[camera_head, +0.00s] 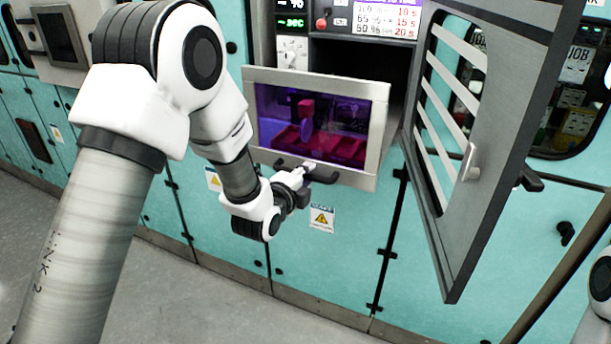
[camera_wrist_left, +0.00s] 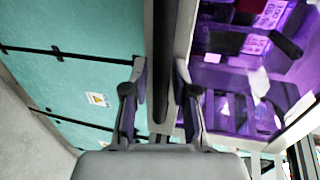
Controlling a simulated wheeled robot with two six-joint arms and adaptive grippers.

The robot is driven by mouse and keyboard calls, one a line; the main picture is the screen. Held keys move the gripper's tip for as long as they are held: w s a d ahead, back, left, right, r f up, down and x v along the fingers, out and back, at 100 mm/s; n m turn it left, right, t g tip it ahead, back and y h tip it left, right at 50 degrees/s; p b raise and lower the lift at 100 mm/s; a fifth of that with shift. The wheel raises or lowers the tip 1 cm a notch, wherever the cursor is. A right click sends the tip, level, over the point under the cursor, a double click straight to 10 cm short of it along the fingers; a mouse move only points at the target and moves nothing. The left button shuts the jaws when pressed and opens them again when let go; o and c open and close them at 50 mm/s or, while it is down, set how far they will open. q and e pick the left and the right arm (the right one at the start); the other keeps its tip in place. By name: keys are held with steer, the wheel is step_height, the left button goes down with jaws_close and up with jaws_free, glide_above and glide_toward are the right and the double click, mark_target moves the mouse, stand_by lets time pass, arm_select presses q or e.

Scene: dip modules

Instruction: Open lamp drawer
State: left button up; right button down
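The lamp drawer (camera_head: 376,130) has a grey-framed front with a purple-lit window. It stands out from its dark opening in the cabinet. Its dark handle (camera_head: 325,178) runs along the lower front edge. My left gripper (camera_head: 308,170) is at the middle of this handle. My right gripper is out of view.
A grey slatted door (camera_head: 500,150) stands open just right of the drawer. Teal cabinet fronts (camera_head: 340,260) lie below, with a yellow warning label (camera_head: 321,219). A display panel (camera_head: 388,20) is above. Grey floor (camera_head: 200,300) is clear in front.

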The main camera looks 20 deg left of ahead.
arm_select(q)
steer(key=s+r, duration=0.1)
steer(key=s, duration=0.6)
steer(key=shift+s+r, duration=0.2)
steer(key=shift+a, duration=0.1)
steer(key=s+f+n+g, duration=0.1)
steer(key=s+f+g, duration=0.45)
steer(key=f, duration=0.85)
steer(key=s+f+n+g, duration=0.25)
steer(key=s+f, duration=0.55)
steer(key=f, duration=0.6)
steer(key=s+f+n+g, duration=0.4)
steer(key=s+n, duration=0.3)
steer(key=s, duration=0.2)
steer(key=s+f+n+g, duration=0.3)
steer(key=s+f+n, duration=0.1)
steer(key=s+n, duration=0.4)
steer(key=shift+s+f+g+y, duration=0.2)
steer(key=shift+s+g+y, duration=0.15)
steer(key=shift+s, duration=0.5)
